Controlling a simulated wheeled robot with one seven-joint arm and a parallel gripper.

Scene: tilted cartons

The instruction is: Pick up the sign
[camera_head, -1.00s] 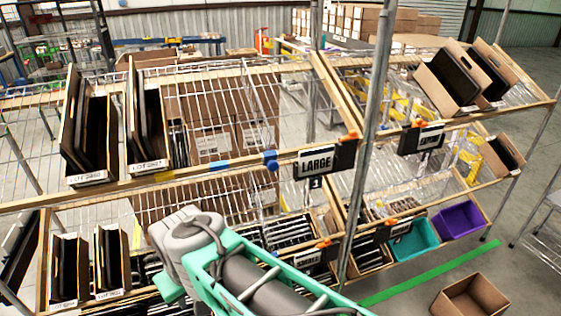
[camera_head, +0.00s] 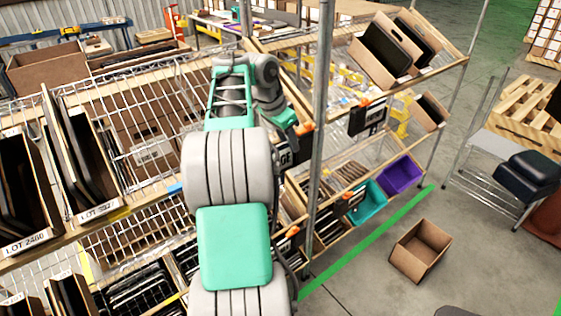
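A black sign with white letters (camera_head: 286,159) hangs at the rack's front rail beside the metal post. My arm covers most of it, and only its right end with the letters "GE" shows. An orange clip (camera_head: 305,128) is at its top right. My arm reaches up over the rack, and its far end, with my gripper (camera_head: 292,124), is close to this sign's top. The fingers are small and partly hidden, so I cannot tell whether they are open or touch the sign. A second black sign (camera_head: 367,117) hangs on the right bay's upper shelf.
Tilted cartons with dark flat items (camera_head: 85,165) fill the left shelves. Smaller black signs hang lower, at the post (camera_head: 288,241) and right of it. Teal (camera_head: 367,206) and purple (camera_head: 401,174) bins sit lower right. An empty carton (camera_head: 420,251) stands on open floor. The metal post (camera_head: 321,110) is close to my arm.

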